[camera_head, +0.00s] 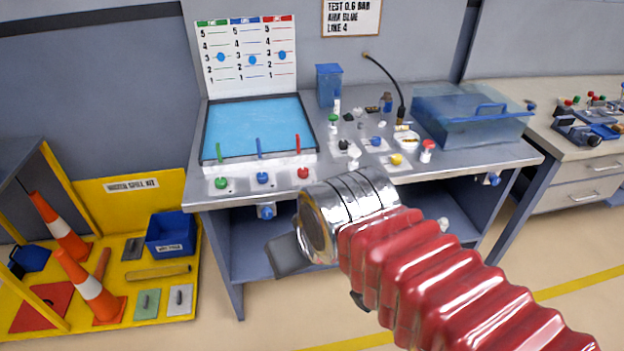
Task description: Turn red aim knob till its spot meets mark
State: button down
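The red aim knob (303,173) is on the bench's front strip, right of a green knob (221,183) and a blue knob (262,178). A red upright stick (298,144) stands just behind it. The white chart (247,58) behind has green, blue and red columns numbered down the left. Which line is the mark, I cannot tell. My gripper (286,257) shows as a grey plate below the silver wrist, in front of the bench and below the red knob, apart from it. Its opening is hidden.
A blue liquid tray (258,122) fills the bench's left part. Small bottles and dishes stand to its right, with a black bent hose (388,78) and a translucent blue tank (468,115). A yellow spill-kit platform (184,268) with cones stands at left.

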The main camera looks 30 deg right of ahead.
aim_at(302, 173)
jog(key=z, duration=0.5)
jog(key=i, duration=1.1)
